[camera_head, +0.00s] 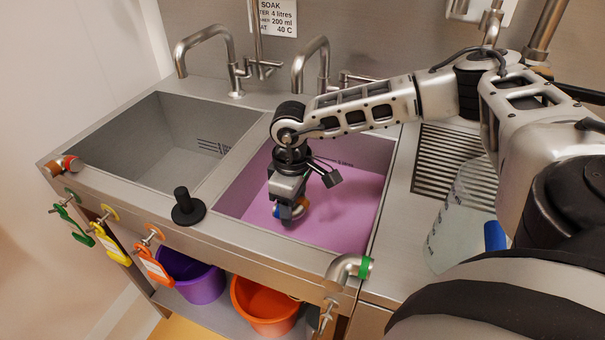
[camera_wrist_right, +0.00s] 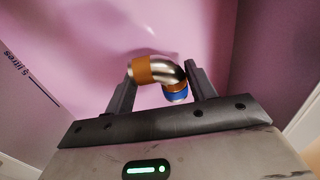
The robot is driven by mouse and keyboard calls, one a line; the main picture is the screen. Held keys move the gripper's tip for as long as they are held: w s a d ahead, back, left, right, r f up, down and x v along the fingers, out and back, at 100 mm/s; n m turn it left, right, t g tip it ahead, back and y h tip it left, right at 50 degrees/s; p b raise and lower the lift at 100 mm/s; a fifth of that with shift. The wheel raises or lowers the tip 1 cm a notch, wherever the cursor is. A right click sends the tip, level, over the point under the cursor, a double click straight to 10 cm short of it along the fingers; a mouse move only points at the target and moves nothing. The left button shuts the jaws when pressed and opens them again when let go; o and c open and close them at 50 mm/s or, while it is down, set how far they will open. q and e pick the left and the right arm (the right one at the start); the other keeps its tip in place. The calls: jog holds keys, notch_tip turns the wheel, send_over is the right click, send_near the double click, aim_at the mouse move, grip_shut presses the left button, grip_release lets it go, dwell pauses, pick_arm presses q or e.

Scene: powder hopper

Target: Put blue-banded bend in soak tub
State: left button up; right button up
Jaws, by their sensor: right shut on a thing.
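The blue-banded bend is a short curved metal pipe with an orange-brown band at one end and a blue band at the other. In the right wrist view the bend (camera_wrist_right: 165,70) sits between the two fingers of my right gripper (camera_wrist_right: 160,85), which is shut on it. In the head view my right gripper (camera_head: 290,211) points down inside the soak tub (camera_head: 345,215), the right-hand basin with pink liquid. The bend (camera_head: 303,203) is partly hidden by the fingers there. I cannot tell whether it touches the liquid or bottom. My left gripper is not in view.
An empty steel basin (camera_head: 165,140) lies left of the tub. A black stopper (camera_head: 188,207) stands on the front rim. A green-banded bend (camera_head: 349,267) and an orange-banded one (camera_head: 66,164) lie on the rim. Taps stand behind; a clear jug (camera_head: 455,225) is at right.

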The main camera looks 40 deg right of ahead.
aim_at(294, 236)
notch_tip(294, 236, down, 7)
jog(key=shift+a+f, duration=0.1)
jog(key=shift+f, duration=0.05)
dwell(0.4)
jog(key=shift+f, duration=0.2)
jog(key=o, duration=1.1)
jog(key=shift+c, duration=0.2)
jog(key=shift+r, duration=0.15)
notch_tip(294, 236, up, 12)
jog(key=shift+r, duration=0.1)
